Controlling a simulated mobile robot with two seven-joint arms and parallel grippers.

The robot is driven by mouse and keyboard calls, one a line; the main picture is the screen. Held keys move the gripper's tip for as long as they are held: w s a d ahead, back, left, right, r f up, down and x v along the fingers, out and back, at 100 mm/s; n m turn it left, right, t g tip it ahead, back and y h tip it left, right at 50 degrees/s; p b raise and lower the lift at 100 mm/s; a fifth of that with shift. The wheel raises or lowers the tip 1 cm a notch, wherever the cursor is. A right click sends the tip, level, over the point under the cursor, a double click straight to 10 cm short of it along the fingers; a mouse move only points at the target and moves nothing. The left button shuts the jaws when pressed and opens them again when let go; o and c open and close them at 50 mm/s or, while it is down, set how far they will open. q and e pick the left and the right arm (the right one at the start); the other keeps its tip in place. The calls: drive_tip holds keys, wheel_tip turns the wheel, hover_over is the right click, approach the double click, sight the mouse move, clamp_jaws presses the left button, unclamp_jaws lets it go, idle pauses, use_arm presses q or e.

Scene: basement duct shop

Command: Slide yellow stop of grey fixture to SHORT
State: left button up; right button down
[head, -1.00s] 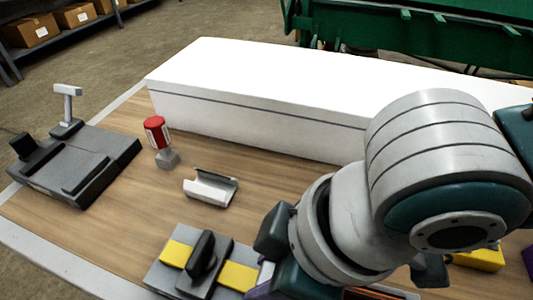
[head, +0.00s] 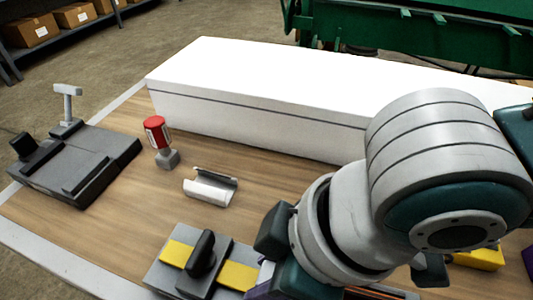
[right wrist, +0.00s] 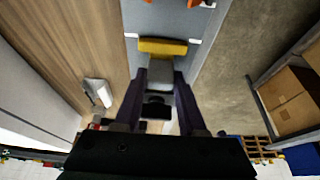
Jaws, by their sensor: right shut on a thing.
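In the right wrist view a yellow stop (right wrist: 162,46) lies across the grey fixture (right wrist: 168,18), which has pale marks beside the stop. My right gripper (right wrist: 160,74) is at the near side of the stop and shut on it. Its purple fingers and grey tips hide the contact. My left gripper is not in view.
In the head view a grey block with yellow bands and a black handle (head: 201,254) stands left of my arm. Behind it are a white half-pipe (head: 210,187), a red-topped item (head: 157,133) and a long white box (head: 250,112). A dark device (head: 75,165) stands at left.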

drive_tip(key=shift+d+r, duration=0.1)
drive_tip(key=shift+d, duration=0.05)
drive_tip(key=d+p, duration=0.1)
drive_tip(key=s+d+p, duration=0.1)
drive_tip(key=d, duration=0.1)
drive_tip(key=shift+s+d+p, duration=0.15)
drive_tip(key=shift+d+p, duration=0.15)
drive_tip(key=shift+p, duration=0.1)
drive_tip(key=shift+c, duration=2.4)
unclamp_jaws()
drive_tip(key=shift+d, duration=0.15)
